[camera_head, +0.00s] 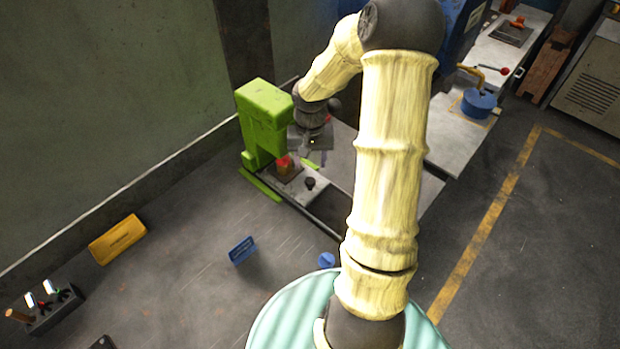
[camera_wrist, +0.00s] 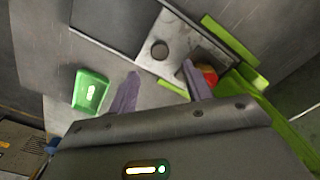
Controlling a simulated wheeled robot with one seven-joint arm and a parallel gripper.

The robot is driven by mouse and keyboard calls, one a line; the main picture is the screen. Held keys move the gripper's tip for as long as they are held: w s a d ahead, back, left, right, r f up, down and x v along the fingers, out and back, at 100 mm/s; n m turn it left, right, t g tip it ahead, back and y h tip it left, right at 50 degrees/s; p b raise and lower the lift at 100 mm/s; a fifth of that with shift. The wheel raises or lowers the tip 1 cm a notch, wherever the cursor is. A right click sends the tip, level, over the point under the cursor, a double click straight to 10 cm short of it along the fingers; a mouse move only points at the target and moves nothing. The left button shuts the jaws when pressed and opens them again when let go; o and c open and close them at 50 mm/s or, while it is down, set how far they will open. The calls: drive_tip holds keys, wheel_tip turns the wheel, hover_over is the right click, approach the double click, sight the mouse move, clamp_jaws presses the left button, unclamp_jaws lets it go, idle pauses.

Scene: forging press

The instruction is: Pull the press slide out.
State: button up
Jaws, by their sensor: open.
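The press slide (camera_head: 316,195) is a light metal plate at the foot of the green press (camera_head: 264,112), with a dark round knob (camera_head: 310,183) near its outer end. In the wrist view the slide (camera_wrist: 185,37) lies ahead of my fingers, and its knob (camera_wrist: 159,48) is just beyond and between the fingertips. My gripper (camera_wrist: 160,68) is open, with two purple fingers apart and nothing between them. In the head view my gripper (camera_head: 308,152) is by the press, partly hidden by my wrist. A red and orange piece (camera_wrist: 208,76) sits on the slide's dark inner part, beside my right fingertip.
Green rails (camera_wrist: 228,38) flank the slide. A green box with a pale mark (camera_wrist: 91,92) lies left of my fingers. A yellow block (camera_head: 117,239), a blue sign (camera_head: 242,250) and a dark tool holder (camera_head: 45,308) stand to the left. The surface before the slide looks clear.

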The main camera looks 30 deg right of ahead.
sight(311, 180)
drive_tip(key=shift+f, duration=0.15)
drive_tip(key=shift+f, duration=3.6)
clamp_jaws()
